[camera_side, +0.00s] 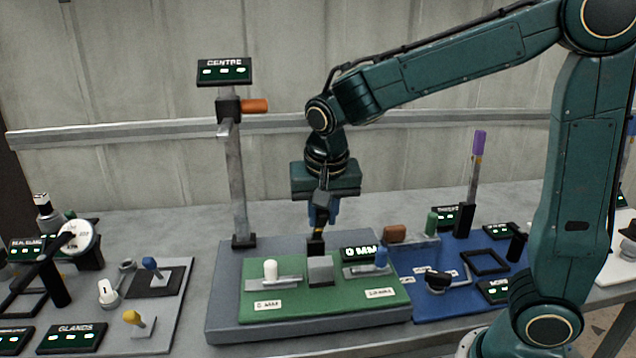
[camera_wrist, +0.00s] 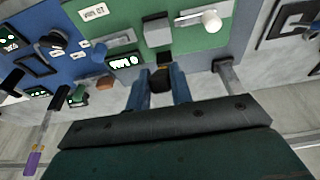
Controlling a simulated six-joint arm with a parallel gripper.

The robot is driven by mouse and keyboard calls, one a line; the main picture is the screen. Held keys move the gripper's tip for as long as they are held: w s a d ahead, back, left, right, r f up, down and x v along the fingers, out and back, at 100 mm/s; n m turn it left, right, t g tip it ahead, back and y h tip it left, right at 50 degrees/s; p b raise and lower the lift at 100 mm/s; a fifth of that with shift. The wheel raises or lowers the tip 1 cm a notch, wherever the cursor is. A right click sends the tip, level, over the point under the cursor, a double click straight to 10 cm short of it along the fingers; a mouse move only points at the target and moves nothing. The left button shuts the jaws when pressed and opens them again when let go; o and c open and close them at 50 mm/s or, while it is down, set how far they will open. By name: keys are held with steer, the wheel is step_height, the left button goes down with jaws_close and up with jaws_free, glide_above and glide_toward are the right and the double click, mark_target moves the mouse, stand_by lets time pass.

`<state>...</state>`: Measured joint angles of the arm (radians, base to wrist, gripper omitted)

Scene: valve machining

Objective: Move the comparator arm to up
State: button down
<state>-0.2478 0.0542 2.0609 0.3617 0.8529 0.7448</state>
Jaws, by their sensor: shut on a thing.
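The comparator is the green plate (camera_side: 330,293) on a grey base, with a "0 MM" display (camera_side: 360,252). At its back edge stands a short black upright part (camera_side: 316,245) with a yellow band, apparently the comparator arm. My gripper (camera_side: 322,220) points down over it, its blue fingers shut on its upper part. In the wrist view, the gripper (camera_wrist: 162,82) has a dark end between its fingers, with the black base (camera_wrist: 164,58) beyond. The part looks roughly upright; its exact position is hard to tell. A grey block (camera_side: 320,270) sits just in front.
A white-knobbed lever (camera_side: 270,270) and a blue-knobbed lever (camera_side: 381,258) flank the block. A tall post (camera_side: 236,185) with an orange handle (camera_side: 255,106) and a "CENTRE" sign (camera_side: 224,72) stands left of my gripper. A blue board (camera_side: 440,300) with several fixtures lies right.

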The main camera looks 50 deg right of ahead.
steer(key=shift+r, duration=0.15)
steer(key=shift+w+d+r, duration=0.5)
steer(key=shift+w+d, duration=0.15)
steer(key=shift+w+d+r, duration=0.45)
steer(key=shift+w+d, duration=0.2)
steer(key=shift+w+d+r, duration=0.25)
steer(key=shift+w+d, duration=0.5)
steer(key=shift+w+d+r, duration=0.25)
steer(key=shift+w+d, duration=0.7)
steer(key=c, duration=1.2)
jaws_free()
steer(key=shift+o, duration=0.2)
